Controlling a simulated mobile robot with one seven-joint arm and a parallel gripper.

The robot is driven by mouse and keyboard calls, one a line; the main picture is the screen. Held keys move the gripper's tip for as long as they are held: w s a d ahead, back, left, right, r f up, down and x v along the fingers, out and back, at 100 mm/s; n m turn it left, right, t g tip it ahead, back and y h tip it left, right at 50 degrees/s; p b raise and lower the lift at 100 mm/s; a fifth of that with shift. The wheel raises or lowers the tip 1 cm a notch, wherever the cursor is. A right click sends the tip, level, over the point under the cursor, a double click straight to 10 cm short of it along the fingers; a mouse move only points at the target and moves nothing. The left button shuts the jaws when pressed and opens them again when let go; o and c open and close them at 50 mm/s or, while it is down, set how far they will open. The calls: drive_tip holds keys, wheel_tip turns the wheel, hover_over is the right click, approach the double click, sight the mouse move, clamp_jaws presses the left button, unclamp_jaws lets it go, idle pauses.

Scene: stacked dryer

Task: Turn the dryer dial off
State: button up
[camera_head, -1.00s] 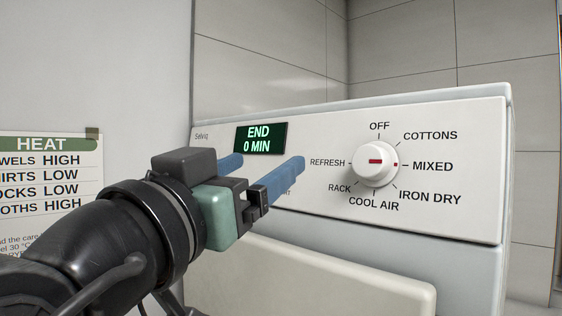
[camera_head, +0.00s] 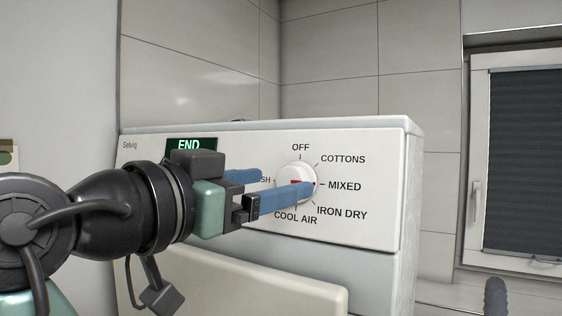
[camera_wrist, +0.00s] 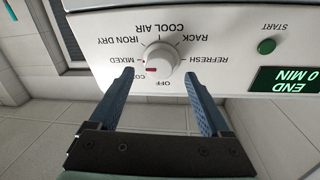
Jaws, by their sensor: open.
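The white dryer dial (camera_head: 297,168) is on the dryer's front panel, with OFF printed above it and MIXED to its right. Its red mark points toward MIXED. The dial (camera_wrist: 160,57) shows upside down in the wrist view, its red mark toward MIXED on the left. My gripper (camera_head: 286,182) is open, its two blue fingers reaching toward the dial. One finger covers part of the dial in the head view. In the wrist view, my gripper (camera_wrist: 159,76) has its fingertips on either side of the dial, a little short of it. I see no clear contact.
The display (camera_wrist: 285,80) reads END, 0 MIN. A green START button (camera_wrist: 266,46) is beside it. The dryer's flat top (camera_head: 270,124) is nearly bare. A window with a dark blind (camera_head: 515,150) is at the right. Tiled wall stands behind.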

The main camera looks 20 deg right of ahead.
sight(292, 182)
drive_tip(key=shift+p+x, duration=0.4)
drive_tip(key=shift+x, duration=1.1)
drive_tip(key=shift+c, duration=0.3)
clamp_jaws()
